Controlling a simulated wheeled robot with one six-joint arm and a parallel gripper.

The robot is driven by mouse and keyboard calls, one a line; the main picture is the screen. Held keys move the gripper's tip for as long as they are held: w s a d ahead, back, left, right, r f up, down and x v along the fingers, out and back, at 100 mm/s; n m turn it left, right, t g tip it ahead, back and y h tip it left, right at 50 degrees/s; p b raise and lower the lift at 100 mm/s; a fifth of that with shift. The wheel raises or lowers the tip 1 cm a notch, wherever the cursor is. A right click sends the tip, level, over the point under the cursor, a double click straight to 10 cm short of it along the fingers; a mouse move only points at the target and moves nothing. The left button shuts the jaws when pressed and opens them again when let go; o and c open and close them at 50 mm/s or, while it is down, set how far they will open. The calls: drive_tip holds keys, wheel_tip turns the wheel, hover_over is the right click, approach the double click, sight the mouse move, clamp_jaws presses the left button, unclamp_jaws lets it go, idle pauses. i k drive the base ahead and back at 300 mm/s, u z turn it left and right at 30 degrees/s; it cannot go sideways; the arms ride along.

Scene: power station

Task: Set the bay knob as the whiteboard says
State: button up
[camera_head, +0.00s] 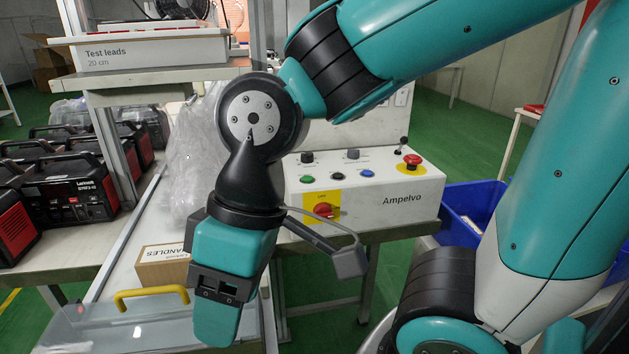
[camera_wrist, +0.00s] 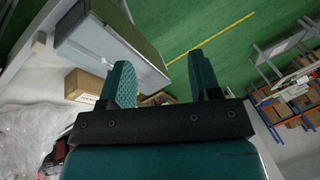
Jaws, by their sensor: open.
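My gripper (camera_head: 217,318) points down at the lower left of the head view, in front of the control box and to its left. It is open and empty; both teal fingers stand apart in the wrist view (camera_wrist: 162,78). A white control box (camera_head: 375,197) marked Ampelvo stands on a bench, with a red rotary knob (camera_head: 323,210) on a yellow plate on its front. Part of the plate's lettering is too small to read. The gripper touches neither the box nor the knob. I cannot tell whether this is the bay knob. No whiteboard with readable writing shows.
A yellow-handled clear-lidded case (camera_head: 150,296) and a cardboard box (camera_head: 163,268) marked HANDLES lie near the gripper. Clear plastic wrap (camera_head: 190,160) bulges behind my wrist. Black-and-red power units (camera_head: 68,190) stand left. A blue bin (camera_head: 470,203) is right of the bench.

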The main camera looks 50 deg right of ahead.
sight(353, 152)
drive_tip(key=z, duration=0.35)
drive_tip(key=k, duration=0.3)
drive_tip(key=z, duration=0.8)
drive_tip(key=i, duration=0.35)
drive_tip(key=z, duration=0.05)
